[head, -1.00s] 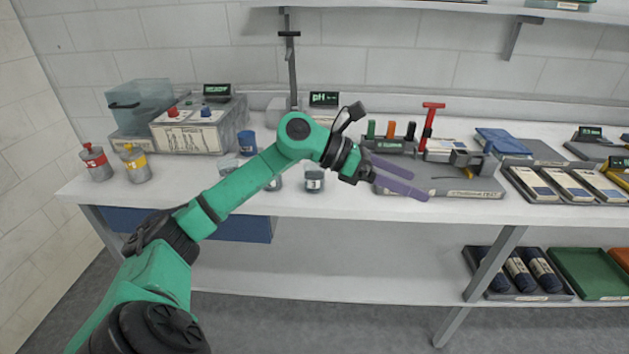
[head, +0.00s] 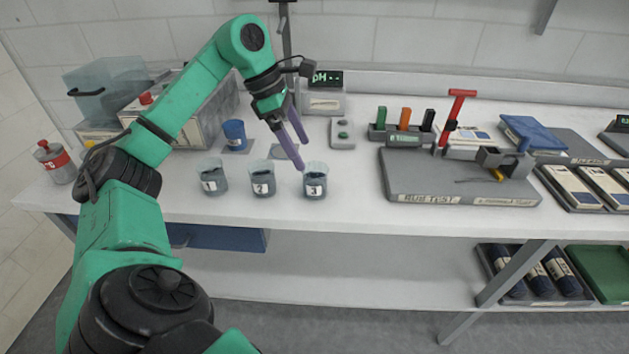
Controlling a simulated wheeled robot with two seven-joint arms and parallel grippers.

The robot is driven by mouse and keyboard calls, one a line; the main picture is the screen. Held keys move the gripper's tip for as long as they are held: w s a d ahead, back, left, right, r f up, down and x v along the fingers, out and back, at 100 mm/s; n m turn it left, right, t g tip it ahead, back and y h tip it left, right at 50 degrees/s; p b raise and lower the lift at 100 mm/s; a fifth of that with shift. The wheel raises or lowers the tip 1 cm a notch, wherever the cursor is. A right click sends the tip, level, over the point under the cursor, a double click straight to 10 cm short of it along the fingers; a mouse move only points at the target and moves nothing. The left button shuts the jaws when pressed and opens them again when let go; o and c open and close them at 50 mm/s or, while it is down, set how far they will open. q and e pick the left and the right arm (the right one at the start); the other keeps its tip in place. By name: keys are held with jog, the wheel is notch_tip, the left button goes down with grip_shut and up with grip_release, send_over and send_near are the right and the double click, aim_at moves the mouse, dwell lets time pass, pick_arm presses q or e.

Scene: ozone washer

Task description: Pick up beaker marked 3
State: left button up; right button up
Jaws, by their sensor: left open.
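The beaker marked 3 (head: 315,183) stands upright on the white bench near its front edge. It is clear, with dark contents and a white label. Beakers marked 2 (head: 262,181) and 1 (head: 212,179) stand in a row to its left. My left gripper (head: 301,155) is open, with purple fingers pointing down and to the right. Its fingertips are just above and behind the upper left of beaker 3; I cannot tell whether they touch it. Nothing is between the fingers. My right gripper is not in view.
Behind the beakers are a blue cup (head: 235,134) and a pH meter (head: 326,95). A grey rub test board (head: 440,182) with a red-handled post lies to the right. A red-banded bottle (head: 54,162) stands far left. Bench space between beaker 3 and the board is clear.

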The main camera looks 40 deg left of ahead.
pick_arm(q)
send_near(326, 192)
jog(key=shift+s+a+f, duration=0.1)
jog(key=shift+s+f, duration=0.05)
jog(key=shift+f, duration=0.25)
jog(key=x, duration=0.6)
jog(key=shift+w+f, duration=0.1)
jog(key=shift+w, duration=0.3)
jog(key=shift+w+a+f, duration=0.1)
jog(key=shift+f, duration=0.1)
jog(key=c, duration=1.3)
grip_shut()
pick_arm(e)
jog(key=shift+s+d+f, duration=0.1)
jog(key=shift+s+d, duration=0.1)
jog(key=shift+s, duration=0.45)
